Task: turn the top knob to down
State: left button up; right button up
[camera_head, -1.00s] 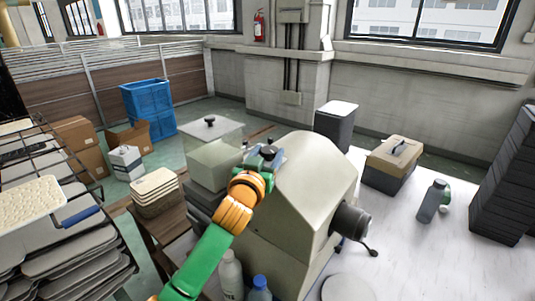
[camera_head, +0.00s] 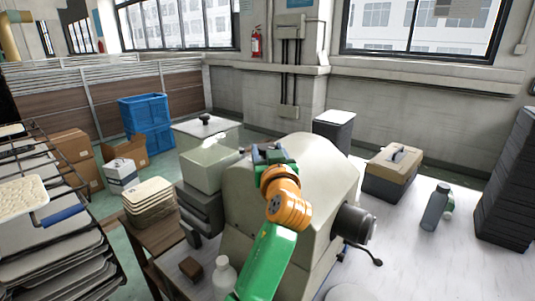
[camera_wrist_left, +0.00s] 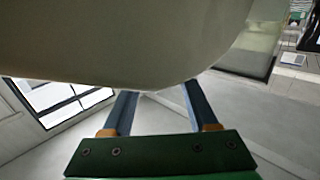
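No control that I can clearly make out as the top knob shows in either view. A beige rounded machine housing (camera_head: 315,165) stands on the bench in the head view, with a dark round part (camera_head: 355,222) and a lever on its right side. My left gripper (camera_head: 268,152) is at the upper left part of the housing. In the left wrist view its two blue-grey fingers (camera_wrist_left: 158,100) stand apart with nothing seen between them. A large beige surface (camera_wrist_left: 120,45) fills the top there and hides the area by the fingertips. My right gripper is not in view.
A white box with a black knob-like top (camera_head: 205,119) stands behind. A toolbox (camera_head: 392,172), a grey bottle (camera_head: 434,207) and dark stacked trays (camera_head: 508,175) are at right. A white bottle (camera_head: 224,277) stands near my left arm. Tray racks (camera_head: 50,250) fill the left.

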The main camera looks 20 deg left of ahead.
pick_arm(q)
jog(key=o, duration=0.4)
jog(key=shift+c, duration=0.2)
jog(key=shift+o, duration=0.2)
jog(key=shift+w, duration=0.15)
jog(key=b+v, duration=0.2)
jog(key=v, duration=0.1)
jog(key=b+v, duration=0.2)
jog(key=v, duration=0.1)
jog(key=shift+s+d+f, duration=0.15)
jog(key=shift+s+f, duration=0.05)
jog(key=shift+s, duration=0.05)
jog(key=shift+s+d+r, duration=0.15)
jog(key=shift+s, duration=0.15)
jog(key=shift+w, duration=0.1)
